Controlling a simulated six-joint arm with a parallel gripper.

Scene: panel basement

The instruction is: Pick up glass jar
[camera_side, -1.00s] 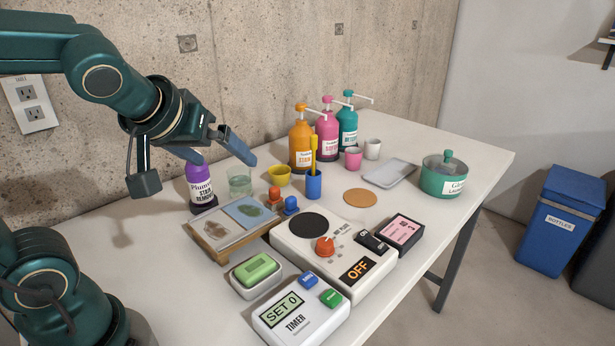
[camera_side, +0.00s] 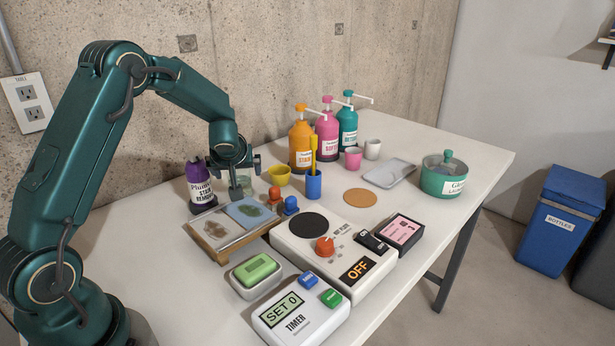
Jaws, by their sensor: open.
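The glass jar (camera_side: 246,184) stands upright on the white table, between the purple stain remover bottle and the yellow cup. It is clear with a pale green tint, and is partly hidden by my gripper. My gripper (camera_side: 240,181) points down at the jar. One finger shows in front of the jar; the other is hidden. The jaws are open. I cannot tell if a finger touches the glass.
The purple stain remover bottle (camera_side: 201,184) stands close on the left, and the yellow cup (camera_side: 278,176) close on the right. The tray with fabric swatches (camera_side: 214,262) lies just in front. Pump bottles (camera_side: 301,146) stand behind right. Clear table (camera_side: 421,156) lies farther right.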

